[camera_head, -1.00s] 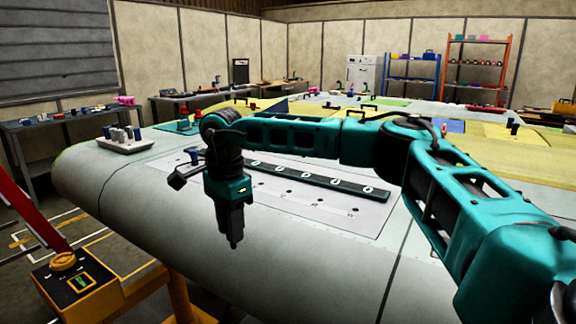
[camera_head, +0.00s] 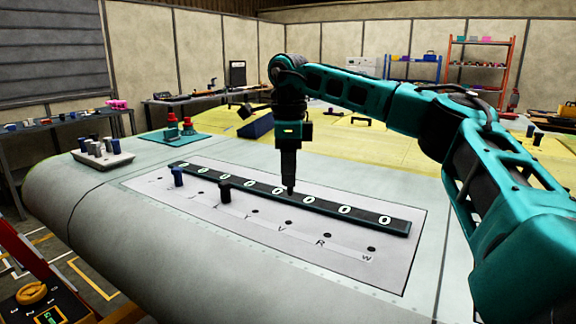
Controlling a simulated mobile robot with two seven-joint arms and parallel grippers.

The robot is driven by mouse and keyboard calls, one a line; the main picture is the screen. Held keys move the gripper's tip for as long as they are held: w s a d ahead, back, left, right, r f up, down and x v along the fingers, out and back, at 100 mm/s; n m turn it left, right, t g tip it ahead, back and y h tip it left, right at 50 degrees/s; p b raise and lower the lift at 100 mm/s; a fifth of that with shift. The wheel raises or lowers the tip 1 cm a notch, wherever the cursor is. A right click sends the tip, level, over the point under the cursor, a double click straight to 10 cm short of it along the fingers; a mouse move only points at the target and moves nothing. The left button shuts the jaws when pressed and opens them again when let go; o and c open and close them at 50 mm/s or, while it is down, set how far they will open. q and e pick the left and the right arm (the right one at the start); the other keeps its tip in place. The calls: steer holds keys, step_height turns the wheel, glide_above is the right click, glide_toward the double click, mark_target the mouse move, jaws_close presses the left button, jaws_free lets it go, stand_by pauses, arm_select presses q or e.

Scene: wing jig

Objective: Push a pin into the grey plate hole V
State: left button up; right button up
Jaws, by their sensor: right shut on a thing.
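The grey plate (camera_head: 311,253) lies on the pale wing surface, with a row of lettered holes along its front. The small letters are hard to read; the V seems to be by a hole (camera_head: 288,222) right of the middle. My right gripper (camera_head: 289,174) points down above the plate, just behind that hole in the picture. It is shut on a thin dark piece (camera_head: 290,189), probably a pin, whose tip overlaps the dark strip. Whether it touches is unclear. My left gripper is not in view.
A dark strip (camera_head: 343,209) with white ovals runs along the plate behind the front holes. A white tray (camera_head: 103,160) with several pins stands at the left. A green mat (camera_head: 174,139) with red-topped items lies behind. The plate's front right is clear.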

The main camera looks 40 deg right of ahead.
mark_target(289, 193)
steer(key=shift+s+f, duration=0.1)
steer(key=shift+f, duration=0.65)
step_height(289, 193, down, 4)
steer(key=shift+r+b, duration=0.1)
steer(key=shift+b, duration=0.6)
steer(key=shift+a+f+b, duration=0.1)
steer(key=shift+f+b, duration=0.25)
steer(key=shift+f, duration=0.05)
steer(key=shift+r+p, duration=0.1)
steer(key=shift+p, duration=0.25)
steer(key=shift+a, duration=0.1)
steer(key=shift+w+f+b, duration=0.2)
steer(key=shift+f+b, duration=0.4)
steer(key=shift+f, duration=0.85)
